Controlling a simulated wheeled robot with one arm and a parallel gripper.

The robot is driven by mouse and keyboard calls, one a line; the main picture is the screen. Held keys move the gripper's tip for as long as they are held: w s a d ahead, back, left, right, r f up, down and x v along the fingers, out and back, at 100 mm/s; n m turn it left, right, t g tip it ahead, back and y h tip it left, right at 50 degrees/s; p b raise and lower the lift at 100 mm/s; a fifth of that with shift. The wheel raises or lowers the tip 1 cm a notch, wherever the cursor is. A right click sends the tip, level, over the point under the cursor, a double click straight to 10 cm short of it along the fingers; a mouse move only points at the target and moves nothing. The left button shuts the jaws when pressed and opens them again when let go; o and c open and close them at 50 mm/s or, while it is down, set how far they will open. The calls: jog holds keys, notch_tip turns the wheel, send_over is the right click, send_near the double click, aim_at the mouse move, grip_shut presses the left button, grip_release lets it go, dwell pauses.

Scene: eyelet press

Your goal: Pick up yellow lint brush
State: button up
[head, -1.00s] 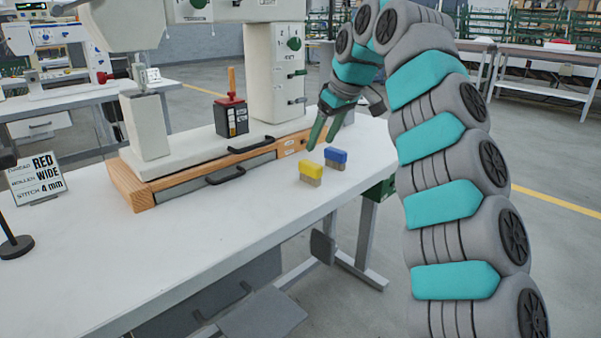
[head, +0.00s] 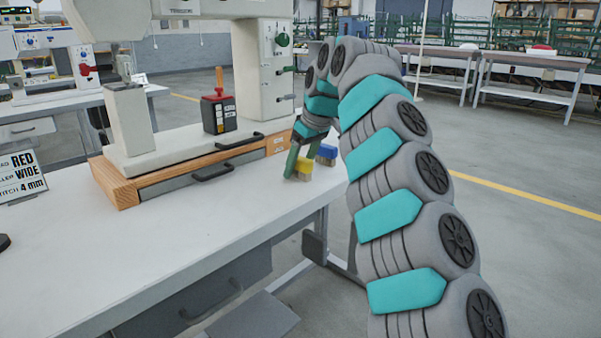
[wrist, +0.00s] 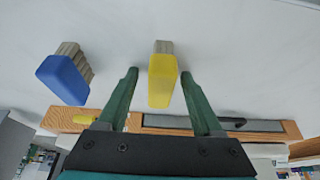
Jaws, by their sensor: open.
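The yellow lint brush (head: 304,167) has a yellow top and a tan bristle block and stands on the white table near its right end. My gripper (head: 293,163) is low over the table at the brush and partly covers it in the head view. In the wrist view, the yellow brush (wrist: 162,80) lies between the two open green fingers of my gripper (wrist: 160,88), with a visible gap on each side. I cannot tell how far down the brush the fingertips reach.
A blue brush (head: 326,153) stands close beside the yellow one; it also shows in the wrist view (wrist: 62,80), left of the fingers. The machine's wooden base (head: 119,183) with drawer handles is close by. The white table front (head: 150,250) is clear.

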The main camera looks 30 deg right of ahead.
grip_shut()
dwell(0.5)
